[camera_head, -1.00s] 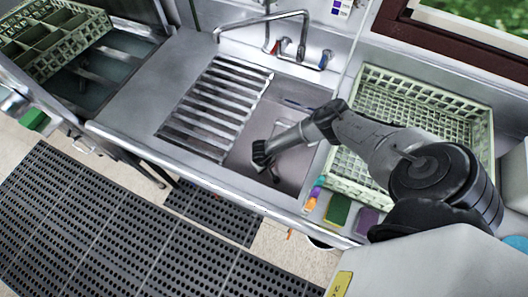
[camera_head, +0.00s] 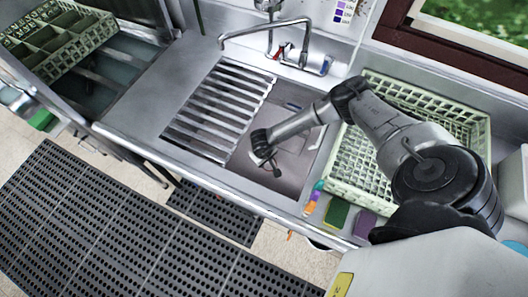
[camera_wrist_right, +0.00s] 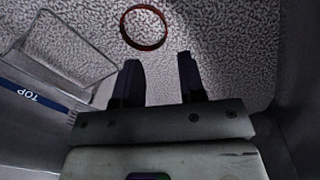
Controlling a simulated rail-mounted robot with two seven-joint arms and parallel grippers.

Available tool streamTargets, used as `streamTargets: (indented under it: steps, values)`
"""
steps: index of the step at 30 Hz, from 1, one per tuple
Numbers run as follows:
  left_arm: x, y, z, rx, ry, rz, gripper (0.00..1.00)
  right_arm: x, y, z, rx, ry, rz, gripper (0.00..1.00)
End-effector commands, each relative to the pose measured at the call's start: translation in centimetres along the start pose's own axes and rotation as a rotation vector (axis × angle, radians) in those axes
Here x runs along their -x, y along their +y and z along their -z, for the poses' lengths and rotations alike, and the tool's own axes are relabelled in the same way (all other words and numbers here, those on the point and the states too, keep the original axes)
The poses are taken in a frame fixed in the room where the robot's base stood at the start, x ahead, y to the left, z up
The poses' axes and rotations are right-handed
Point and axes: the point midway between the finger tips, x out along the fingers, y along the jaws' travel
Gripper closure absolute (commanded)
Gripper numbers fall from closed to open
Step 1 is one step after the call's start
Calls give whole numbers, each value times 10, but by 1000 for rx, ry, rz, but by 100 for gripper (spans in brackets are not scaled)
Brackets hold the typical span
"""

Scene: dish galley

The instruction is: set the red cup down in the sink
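A red ring-shaped rim, which looks like the red cup (camera_wrist_right: 124,33), shows in the right wrist view over the speckled grey sink floor. It lies beyond my fingertips, slightly left of their centre line. My right gripper (camera_head: 273,166) is inside the sink basin (camera_head: 300,165) in the head view; the wrist view shows its two dark fingers (camera_wrist_right: 160,75) apart with nothing between them. The cup cannot be made out in the head view. My left gripper is not in view.
A slatted drainer (camera_head: 217,108) covers the sink's left part. A pale green rack (camera_head: 375,190) stands right of the sink, under my right arm. The faucet (camera_head: 262,30) arches behind. A wire frame (camera_wrist_right: 70,20) and a blue TOP strip (camera_wrist_right: 30,96) are beside my fingers.

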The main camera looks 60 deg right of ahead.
Motion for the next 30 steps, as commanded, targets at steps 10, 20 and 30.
streamTargets:
  steps: [10, 20, 30]
  values:
    - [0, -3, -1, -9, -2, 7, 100, 22, 0, 0, 0, 1, 1, 63]
    - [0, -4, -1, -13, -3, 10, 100, 23, -1, 0, -3, 0, 3, 63]
    - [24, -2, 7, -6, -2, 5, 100, 82, -69, -4, -620, -235, 381, 63]
